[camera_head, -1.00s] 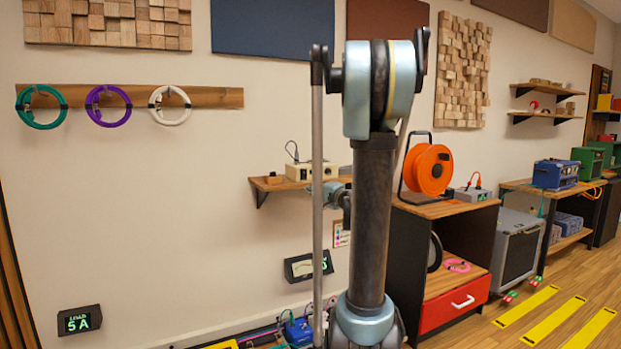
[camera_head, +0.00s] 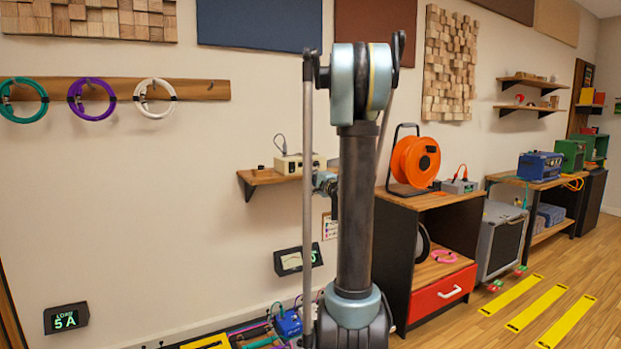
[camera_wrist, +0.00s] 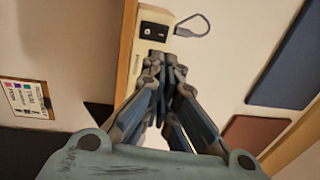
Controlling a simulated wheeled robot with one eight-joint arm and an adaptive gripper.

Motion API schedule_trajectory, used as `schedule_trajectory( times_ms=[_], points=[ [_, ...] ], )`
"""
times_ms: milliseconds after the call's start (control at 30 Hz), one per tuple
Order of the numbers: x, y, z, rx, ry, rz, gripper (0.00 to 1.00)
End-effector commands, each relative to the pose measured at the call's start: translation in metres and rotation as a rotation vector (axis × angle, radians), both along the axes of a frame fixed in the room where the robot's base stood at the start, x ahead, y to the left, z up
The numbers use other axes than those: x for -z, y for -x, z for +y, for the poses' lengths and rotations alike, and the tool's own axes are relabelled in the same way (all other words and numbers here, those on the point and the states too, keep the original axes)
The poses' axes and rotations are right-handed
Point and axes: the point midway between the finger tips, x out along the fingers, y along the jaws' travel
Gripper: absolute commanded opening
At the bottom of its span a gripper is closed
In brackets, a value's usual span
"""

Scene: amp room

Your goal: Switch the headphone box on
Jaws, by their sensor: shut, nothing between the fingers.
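The headphone box appears to be the cream box (camera_head: 296,166) on the small wall shelf in the head view, with a cable loop above it. In the wrist view, the cream box (camera_wrist: 145,50) is at the top centre and has a black rocker switch (camera_wrist: 154,31) on its face. I cannot tell which way the rocker is set. My gripper (camera_wrist: 165,64) is shut and empty, its fingertips just below the switch in the picture. I cannot tell whether they touch the box.
The wooden wall shelf (camera_head: 262,178) carries the box. A black meter (camera_head: 290,261) and a label card (camera_head: 330,226) are below it. An orange cable reel (camera_head: 415,160) stands on a cabinet (camera_head: 393,250) to the right. Yellow strips (camera_head: 511,297) mark the floor at right.

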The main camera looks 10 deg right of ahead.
Motion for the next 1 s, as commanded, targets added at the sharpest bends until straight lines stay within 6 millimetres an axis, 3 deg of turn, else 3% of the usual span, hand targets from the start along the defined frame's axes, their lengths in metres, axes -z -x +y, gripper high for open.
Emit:
schedule_trajectory(
  times_ms=[300, 600, 1000],
  points=[
    [-0.007, -0.055, 0.018, -0.003, 0.000, 0.000, 0.00],
    [-0.012, -0.094, 0.031, -0.001, 0.000, 0.001, 0.00],
    [-0.014, -0.106, 0.035, -0.001, 0.000, 0.000, 0.00]
  ],
)
